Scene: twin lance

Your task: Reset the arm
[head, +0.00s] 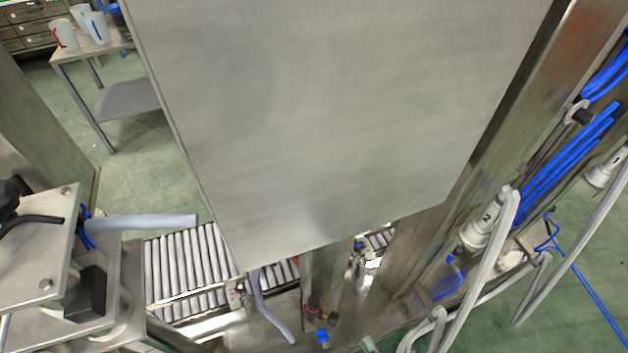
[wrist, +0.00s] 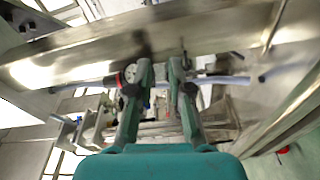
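My gripper (wrist: 160,68) shows in the wrist view, with a teal body at the bottom and two grey-green fingers pointing up the picture. The fingers are apart with a gap between them, and I see nothing held. Behind the fingers is a cluttered area of metal machine parts, with a round gauge-like part (wrist: 130,74) with red beside it near the left finger. My gripper does not show in the head view. A large grey metal panel (head: 340,110) fills the middle of that view and hides what is behind it.
In the head view a roller conveyor (head: 187,262) lies below the panel. White fittings marked 2 (head: 482,222) and 1 (head: 606,166), with blue hoses (head: 565,160), are at right. A table (head: 85,50) with cups (head: 97,27) stands at upper left. Green floor (head: 135,175) is open between.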

